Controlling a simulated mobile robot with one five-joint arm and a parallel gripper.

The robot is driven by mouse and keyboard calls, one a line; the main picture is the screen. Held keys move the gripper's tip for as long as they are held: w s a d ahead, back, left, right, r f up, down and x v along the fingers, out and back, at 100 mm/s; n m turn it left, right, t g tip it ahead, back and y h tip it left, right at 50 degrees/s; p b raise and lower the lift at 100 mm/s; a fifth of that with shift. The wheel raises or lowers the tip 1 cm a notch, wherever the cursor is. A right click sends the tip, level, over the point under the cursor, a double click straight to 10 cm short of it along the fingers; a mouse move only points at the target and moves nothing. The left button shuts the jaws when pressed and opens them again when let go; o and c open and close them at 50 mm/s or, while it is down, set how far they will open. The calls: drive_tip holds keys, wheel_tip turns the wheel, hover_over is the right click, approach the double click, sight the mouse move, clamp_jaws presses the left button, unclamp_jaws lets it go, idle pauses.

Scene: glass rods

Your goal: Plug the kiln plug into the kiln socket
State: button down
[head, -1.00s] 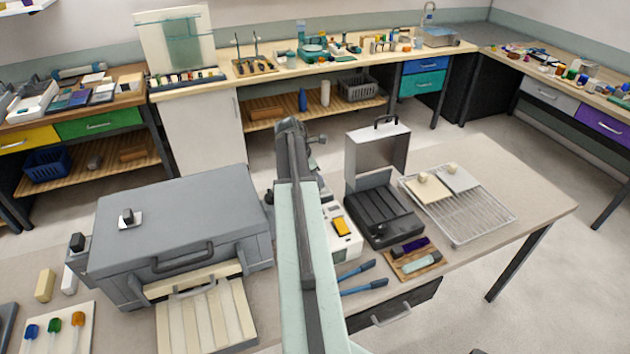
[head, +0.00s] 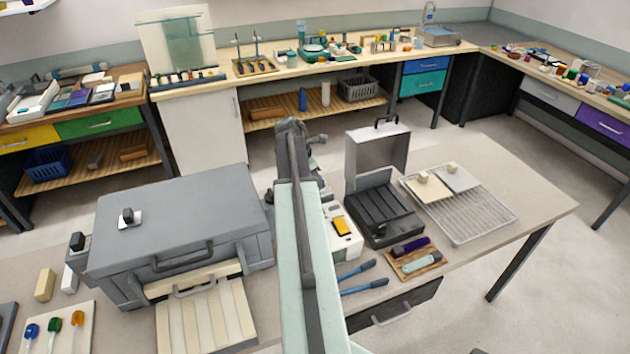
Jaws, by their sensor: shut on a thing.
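A large grey box-shaped kiln (head: 180,215) stands on the near bench at left, with a dark handle on its front. My arm rises through the middle of the head view, and my gripper's fingers do not show.
A black open case (head: 381,215), a wire rack (head: 480,215) with two tiles, blue-handled tools (head: 362,286) and a small wooden tray (head: 432,266) lie right of my arm. Pale slats (head: 205,318) lie before the kiln. Bare bench shows at far right (head: 535,195).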

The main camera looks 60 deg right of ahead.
drive_tip(key=shift+f+b, duration=0.4)
drive_tip(key=shift+f, duration=0.1)
drive_tip(key=c, duration=0.9)
unclamp_jaws()
drive_tip(key=p+v, duration=0.7)
drive_tip(key=shift+a+r, duration=0.1)
drive_tip(key=shift+r, duration=0.3)
drive_tip(key=shift+w, duration=0.1)
